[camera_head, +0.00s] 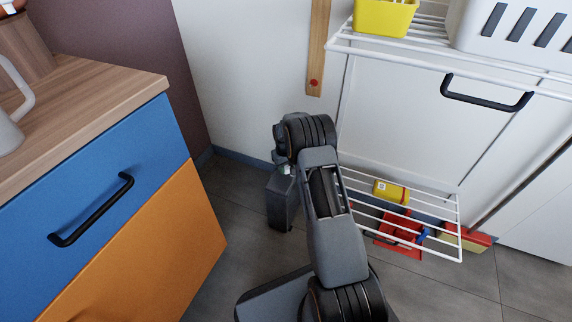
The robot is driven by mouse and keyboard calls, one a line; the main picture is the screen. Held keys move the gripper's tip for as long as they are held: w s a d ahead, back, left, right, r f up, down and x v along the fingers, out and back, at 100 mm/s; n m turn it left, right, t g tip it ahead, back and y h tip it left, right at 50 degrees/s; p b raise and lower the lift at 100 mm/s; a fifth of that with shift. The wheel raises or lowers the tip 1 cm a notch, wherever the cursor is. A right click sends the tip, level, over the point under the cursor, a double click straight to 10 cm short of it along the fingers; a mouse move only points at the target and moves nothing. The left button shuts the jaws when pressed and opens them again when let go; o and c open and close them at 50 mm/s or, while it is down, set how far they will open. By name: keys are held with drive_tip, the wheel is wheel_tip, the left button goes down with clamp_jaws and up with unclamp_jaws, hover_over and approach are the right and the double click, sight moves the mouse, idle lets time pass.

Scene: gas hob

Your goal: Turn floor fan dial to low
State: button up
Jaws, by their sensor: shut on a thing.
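A dark grey, box-shaped body (281,205), which looks like the floor fan, stands on the floor left of my arm. My gripper (286,168) is at the top of this body, below the bend of my arm. It is small in the view and partly hidden by my wrist. It is shut at the place of the dial. The dial itself is hidden, so its setting and markings cannot be read.
A blue and orange cabinet (130,215) with a wooden top stands close on the left. A red item (398,232) lies low there. Grey floor is bare between.

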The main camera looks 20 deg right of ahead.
drive_tip(key=m+p, duration=0.1)
drive_tip(key=m, duration=0.5)
drive_tip(key=shift+p, duration=0.3)
drive_tip(key=shift+m, duration=0.3)
drive_tip(key=o, duration=0.9)
drive_tip(key=r+p, duration=0.1)
drive_tip(key=r, duration=0.3)
drive_tip(key=r+p, duration=0.2)
drive_tip(key=r, duration=0.3)
drive_tip(key=r+p, duration=0.2)
drive_tip(key=r, duration=0.3)
drive_tip(key=shift+w+a, duration=0.2)
drive_tip(key=shift+a, duration=0.15)
drive_tip(key=shift+f, duration=0.1)
